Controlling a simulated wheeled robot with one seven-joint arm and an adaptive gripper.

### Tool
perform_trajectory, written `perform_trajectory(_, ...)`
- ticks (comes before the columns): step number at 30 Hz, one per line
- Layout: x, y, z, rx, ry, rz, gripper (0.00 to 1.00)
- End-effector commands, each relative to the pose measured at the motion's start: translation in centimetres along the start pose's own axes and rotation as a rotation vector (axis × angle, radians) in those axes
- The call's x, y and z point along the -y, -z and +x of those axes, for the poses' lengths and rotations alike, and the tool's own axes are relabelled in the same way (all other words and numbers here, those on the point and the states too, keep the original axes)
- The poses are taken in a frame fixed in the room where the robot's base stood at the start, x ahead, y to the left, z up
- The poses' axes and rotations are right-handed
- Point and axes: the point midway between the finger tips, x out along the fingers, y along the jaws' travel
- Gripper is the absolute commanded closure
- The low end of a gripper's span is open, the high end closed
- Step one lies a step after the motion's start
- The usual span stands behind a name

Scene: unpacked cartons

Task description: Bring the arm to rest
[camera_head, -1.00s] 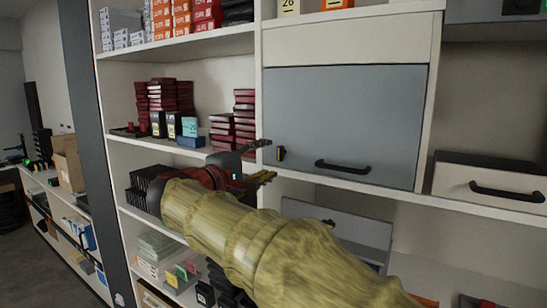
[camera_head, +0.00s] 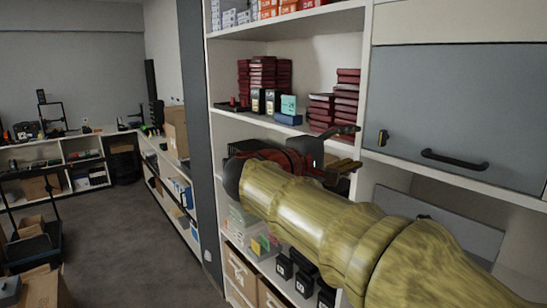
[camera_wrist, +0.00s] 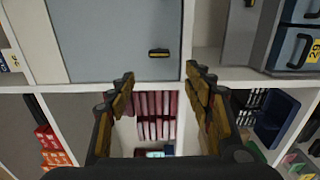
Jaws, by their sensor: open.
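My gripper (camera_head: 345,152) is at the end of my outstretched arm, in front of the shelf unit (camera_head: 340,10). In the wrist view my gripper (camera_wrist: 160,88) has its two fingers spread wide with nothing between them. Beyond the fingers, dark red boxes (camera_wrist: 153,104) stand on a shelf, apart from the fingertips. In the head view the fingers overlap the shelf edge beside the dark red stack (camera_head: 346,95); I cannot tell how close they are to it.
A grey cabinet door (camera_head: 455,110) with a black handle (camera_head: 454,160) is right of my gripper. Small boxes (camera_head: 288,104) stand on the shelf to its left. Open dark floor (camera_head: 130,215) lies at the left, with a low shelf (camera_head: 85,165) and cartons (camera_head: 45,285).

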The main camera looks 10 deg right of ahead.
Motion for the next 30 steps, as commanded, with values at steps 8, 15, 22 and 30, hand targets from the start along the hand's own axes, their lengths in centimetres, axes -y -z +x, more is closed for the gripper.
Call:
perform_trajectory(8, 11.5, 1.6, -1.5, -0.1, 0.307, -0.046, 0.48)
perform_trajectory(15, 25.4, -4.2, -7.7, -0.141, 0.787, 0.046, 0.48)
perform_trajectory(22, 33.9, -11.7, -16.1, -0.098, 1.199, 0.314, 0.48)
perform_trajectory(30, 37.4, -18.3, -22.2, -0.017, 1.43, 0.676, 0.48)
